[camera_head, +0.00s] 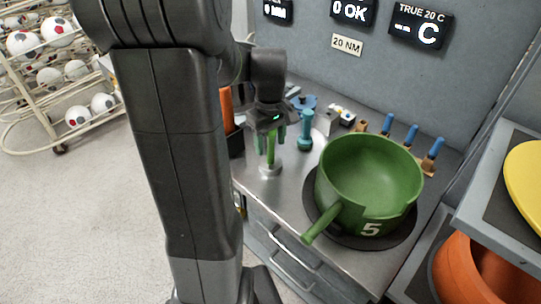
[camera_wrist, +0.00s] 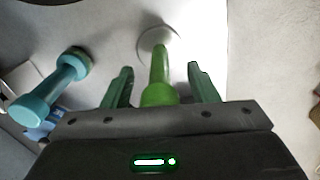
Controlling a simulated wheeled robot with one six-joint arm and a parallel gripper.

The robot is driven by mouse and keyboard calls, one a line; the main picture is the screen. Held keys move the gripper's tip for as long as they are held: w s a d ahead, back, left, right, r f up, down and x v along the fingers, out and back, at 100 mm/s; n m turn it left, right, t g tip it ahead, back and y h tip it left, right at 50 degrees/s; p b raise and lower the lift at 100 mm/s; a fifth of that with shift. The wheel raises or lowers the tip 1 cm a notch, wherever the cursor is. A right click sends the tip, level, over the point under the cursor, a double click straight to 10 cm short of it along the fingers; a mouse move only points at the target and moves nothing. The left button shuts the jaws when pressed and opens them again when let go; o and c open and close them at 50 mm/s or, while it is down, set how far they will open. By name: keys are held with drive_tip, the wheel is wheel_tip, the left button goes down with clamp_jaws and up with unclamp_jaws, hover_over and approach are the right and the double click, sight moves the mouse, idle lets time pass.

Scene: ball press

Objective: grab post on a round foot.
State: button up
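The post (camera_head: 271,152) is a slim green upright on a round silvery foot (camera_head: 270,170), standing on the metal worktop near its left edge. In the wrist view the green post (camera_wrist: 159,78) rises between my fingers, and its pale round foot (camera_wrist: 148,40) lies beyond them. My gripper (camera_head: 271,141) is open, pointing down over the post, with one green finger on each side. In the wrist view my gripper (camera_wrist: 160,85) shows a gap between the post and each finger. The post's upper end is partly hidden by the gripper body.
A teal dumbbell-shaped piece (camera_head: 305,130) stands close by, to the right; it also shows in the wrist view (camera_wrist: 50,88). A large green pot (camera_head: 372,172) marked 5 sits on a dark round mat (camera_head: 402,236). Blue-handled tools (camera_head: 411,134) stand behind it. A ball rack (camera_head: 95,125) is at left.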

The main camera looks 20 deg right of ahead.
drive_tip(key=c, duration=1.1)
drive_tip(key=shift+r, duration=0.15)
